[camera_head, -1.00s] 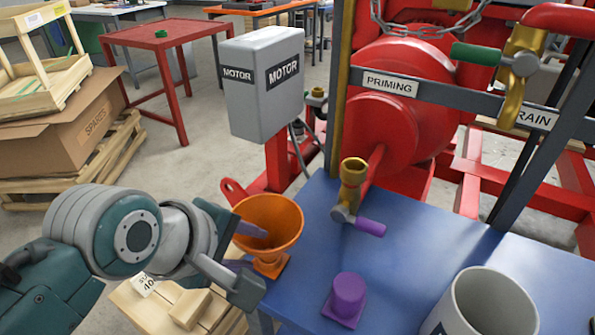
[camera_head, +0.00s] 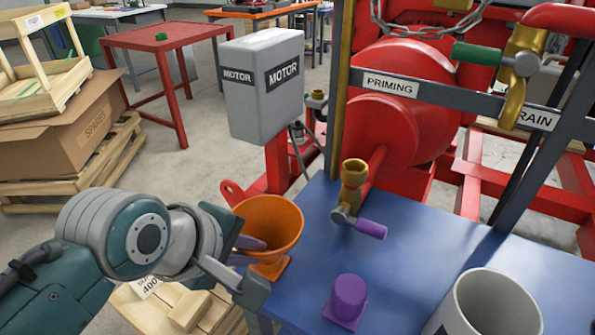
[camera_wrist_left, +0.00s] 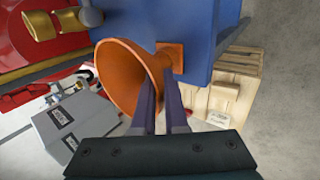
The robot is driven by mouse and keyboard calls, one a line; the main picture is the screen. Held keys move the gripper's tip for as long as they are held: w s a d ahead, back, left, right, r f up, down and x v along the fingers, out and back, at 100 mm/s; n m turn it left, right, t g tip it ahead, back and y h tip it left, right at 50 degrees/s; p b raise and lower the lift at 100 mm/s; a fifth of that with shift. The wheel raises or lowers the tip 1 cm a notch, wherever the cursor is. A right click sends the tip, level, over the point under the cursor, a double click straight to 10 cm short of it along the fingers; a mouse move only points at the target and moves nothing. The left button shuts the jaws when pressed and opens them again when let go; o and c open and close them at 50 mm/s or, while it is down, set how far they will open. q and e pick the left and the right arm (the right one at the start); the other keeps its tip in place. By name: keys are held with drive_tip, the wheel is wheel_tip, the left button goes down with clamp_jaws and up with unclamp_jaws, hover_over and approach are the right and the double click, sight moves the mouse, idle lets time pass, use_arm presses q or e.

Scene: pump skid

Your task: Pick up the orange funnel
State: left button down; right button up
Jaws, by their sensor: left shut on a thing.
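The orange funnel (camera_head: 284,218) stands upright, wide mouth up, at the left edge of the blue table (camera_head: 420,262), with its square foot low down on the table corner. My left gripper (camera_head: 256,250) comes in from the left, with one purple finger inside the cone and the other outside. It is shut on the funnel's wall. In the left wrist view, the funnel (camera_wrist_left: 118,75) lies just beyond the two close-set fingers (camera_wrist_left: 161,85), which hide part of its near side. No clear gap shows between foot and table. My right gripper is not in view.
A purple capped block (camera_head: 349,295) and a large pale cylinder (camera_head: 490,305) stand on the table to the right. A brass valve with a purple handle (camera_head: 371,229) is behind the funnel. The grey motor box (camera_head: 262,85) stands farther back. Wooden crates (camera_head: 180,305) lie below left.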

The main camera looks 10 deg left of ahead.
use_arm(q)
drive_tip(key=shift+r, duration=0.1)
wheel_tip(320, 180, up, 20)
drive_tip(key=p, duration=0.5)
